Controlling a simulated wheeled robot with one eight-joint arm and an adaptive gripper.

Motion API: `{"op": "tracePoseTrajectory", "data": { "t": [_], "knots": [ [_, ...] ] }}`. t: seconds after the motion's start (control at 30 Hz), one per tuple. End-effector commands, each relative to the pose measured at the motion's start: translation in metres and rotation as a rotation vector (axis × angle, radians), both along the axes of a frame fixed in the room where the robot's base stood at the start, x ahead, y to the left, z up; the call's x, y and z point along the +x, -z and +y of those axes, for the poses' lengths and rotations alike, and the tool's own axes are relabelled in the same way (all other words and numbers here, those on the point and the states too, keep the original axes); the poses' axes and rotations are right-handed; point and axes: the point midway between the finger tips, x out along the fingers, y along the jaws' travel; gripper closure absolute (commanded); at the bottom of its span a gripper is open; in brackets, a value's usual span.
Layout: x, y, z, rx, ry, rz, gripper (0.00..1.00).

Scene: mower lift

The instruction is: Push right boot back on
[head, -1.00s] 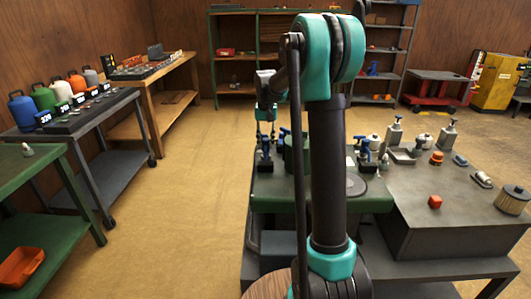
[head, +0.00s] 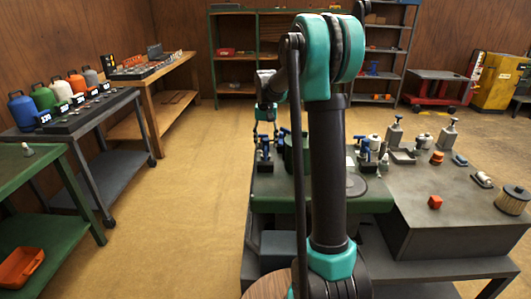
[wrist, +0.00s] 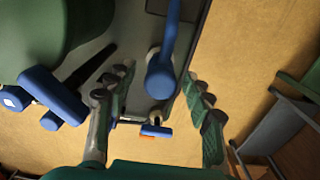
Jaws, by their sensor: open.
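My gripper (wrist: 160,112) is open in the wrist view, its two ribbed fingers wide apart. A blue rounded part (wrist: 160,78) on a blue bar shows between and beyond the fingers, over a grey plate (wrist: 133,75). A blue T-shaped part (wrist: 55,97) lies left of the left finger. A small blue piece (wrist: 156,131) is lower down between the fingers. I cannot tell which blue part is the right boot. In the head view my gripper (head: 266,122) is above the far left end of the green bench (head: 272,203); my arm hides much there.
A green rounded body (wrist: 45,35) is close by at the wrist view's upper left. The grey bench (head: 425,205) at right holds pump bottles, an orange block (head: 435,202) and a filter (head: 513,199). Open floor (head: 190,215) lies to the left.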

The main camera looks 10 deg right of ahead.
Motion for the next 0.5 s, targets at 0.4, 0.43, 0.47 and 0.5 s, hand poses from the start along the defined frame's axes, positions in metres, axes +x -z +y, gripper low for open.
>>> {"op": "tracePoseTrajectory", "data": {
  "t": [0.4,0.43,0.47,0.5],
  "knots": [
    [0.0,-0.037,0.0,0.0,0.0,0.0,0.48],
    [0.0,-0.04,0.0,0.0,0.0,0.0,0.48],
    [0.0,-0.043,0.0,0.0,0.0,0.0,0.48],
    [0.0,-0.046,0.0,0.0,0.0,0.0,0.48]
  ]
}}
